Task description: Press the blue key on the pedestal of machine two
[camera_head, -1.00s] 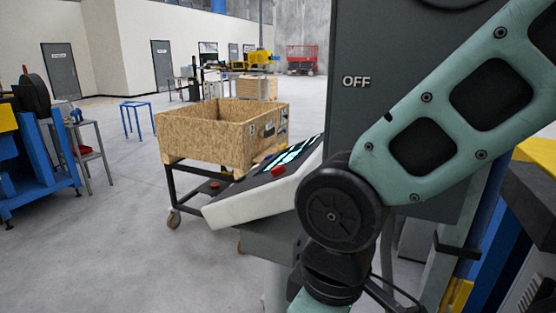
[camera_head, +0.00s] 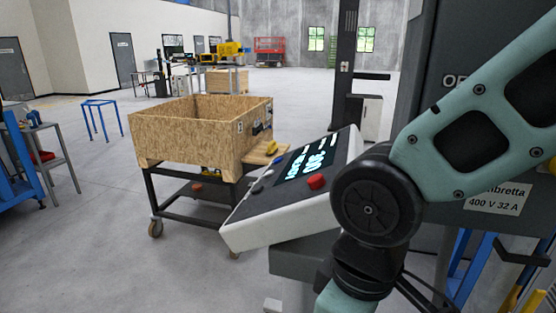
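The pedestal's slanted control panel (camera_head: 338,160) stands at the centre, white-sided with a dark face. Its lit screen (camera_head: 307,160) shows cyan digits. A red button (camera_head: 317,182) sits near the panel's right side, close to my arm. My arm's dark joint covers the panel's right end. My gripper is outside the picture, below the bottom edge.
A chipboard crate (camera_head: 190,148) stands on a dark wheeled cart (camera_head: 185,219) behind the panel. A grey machine cabinet (camera_head: 418,70) rises at right, partly behind my arm. A blue stool frame (camera_head: 101,117) stands at left. The floor at front left is clear.

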